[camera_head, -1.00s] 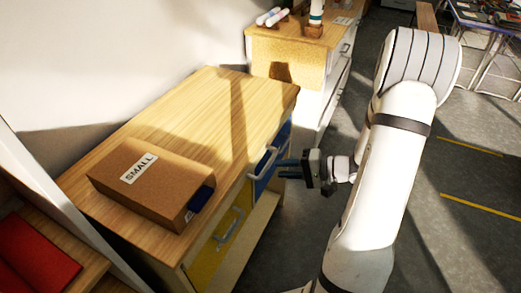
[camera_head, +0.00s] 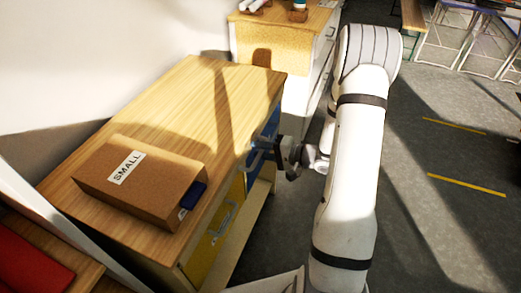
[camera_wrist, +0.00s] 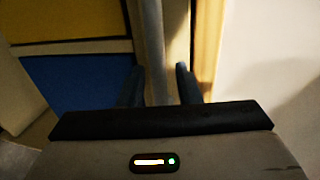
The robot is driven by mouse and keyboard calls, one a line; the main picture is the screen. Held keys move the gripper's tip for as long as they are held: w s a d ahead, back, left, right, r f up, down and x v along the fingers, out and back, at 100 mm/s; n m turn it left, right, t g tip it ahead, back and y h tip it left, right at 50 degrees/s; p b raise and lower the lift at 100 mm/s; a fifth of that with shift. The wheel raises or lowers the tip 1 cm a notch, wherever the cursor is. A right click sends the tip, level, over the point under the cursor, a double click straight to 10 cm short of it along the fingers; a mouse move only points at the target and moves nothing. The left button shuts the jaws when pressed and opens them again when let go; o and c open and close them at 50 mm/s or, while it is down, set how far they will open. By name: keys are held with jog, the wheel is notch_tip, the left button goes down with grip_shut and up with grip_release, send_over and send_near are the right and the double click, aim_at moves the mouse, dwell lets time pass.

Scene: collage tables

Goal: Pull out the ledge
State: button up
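No part is plainly marked as the ledge. The wooden-topped cabinet (camera_head: 222,85) has a blue front (camera_head: 254,175) and a yellow front (camera_head: 203,245), each with a metal handle. My gripper (camera_head: 262,152) is at the blue front's handle (camera_head: 267,136), on the cabinet's right side. In the wrist view, my gripper's two dark fingers (camera_wrist: 160,84) stand apart, with a grey metal bar (camera_wrist: 152,45) between them. The bar lies close to the left finger; contact is unclear. The blue front (camera_wrist: 75,82) and the yellow front (camera_wrist: 65,20) show at left.
A cardboard box (camera_head: 145,180) labelled SMALL lies on the cabinet top. A second cabinet (camera_head: 270,48) stands behind. A shelf with a red item (camera_head: 28,252) is at lower left. The grey floor (camera_head: 435,225) at right is open.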

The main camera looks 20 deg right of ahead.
jog(key=shift+c, duration=0.2)
grip_shut()
jog(key=shift+d+f, duration=0.1)
jog(key=shift+d, duration=0.05)
